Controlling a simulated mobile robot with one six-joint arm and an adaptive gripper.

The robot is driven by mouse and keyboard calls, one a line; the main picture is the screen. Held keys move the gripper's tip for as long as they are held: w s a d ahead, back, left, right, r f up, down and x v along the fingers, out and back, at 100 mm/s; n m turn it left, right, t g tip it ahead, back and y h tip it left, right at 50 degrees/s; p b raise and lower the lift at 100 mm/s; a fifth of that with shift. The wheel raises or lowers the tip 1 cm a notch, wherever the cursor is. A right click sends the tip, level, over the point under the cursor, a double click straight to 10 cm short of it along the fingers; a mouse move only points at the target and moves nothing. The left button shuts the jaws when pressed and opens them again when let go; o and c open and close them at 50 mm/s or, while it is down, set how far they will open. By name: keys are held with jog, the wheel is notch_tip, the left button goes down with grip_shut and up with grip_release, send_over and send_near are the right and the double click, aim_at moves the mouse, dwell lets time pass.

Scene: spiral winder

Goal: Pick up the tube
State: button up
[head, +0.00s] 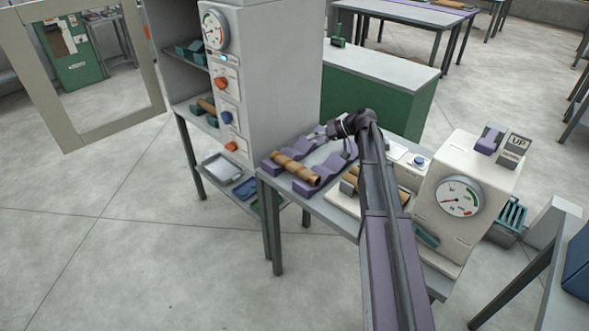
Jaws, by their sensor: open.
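A brown, ribbed tube (296,168) lies across a purple cradle (308,189) at the left end of the grey worktable. My arm reaches in from the bottom, and my gripper (322,133) is behind and to the right of this tube, apart from it in the picture. The gripper is open and looks empty, though its fingers are small in view. Another brown piece (352,178) lies farther right on the table, partly hidden by my arm.
A tall grey cabinet (272,75) with a gauge and knobs stands behind the table's left end. A cream machine with a dial (459,196) stands at the right. A mirror-like frame (140,50) stands at the left. The floor at the front left is clear.

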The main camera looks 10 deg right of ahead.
jog(key=b, duration=0.8)
send_near(295, 168)
jog(key=w+f, duration=0.1)
jog(key=w+a+f, duration=0.1)
jog(key=shift+w+a+f, duration=0.2)
jog(key=shift+w, duration=0.2)
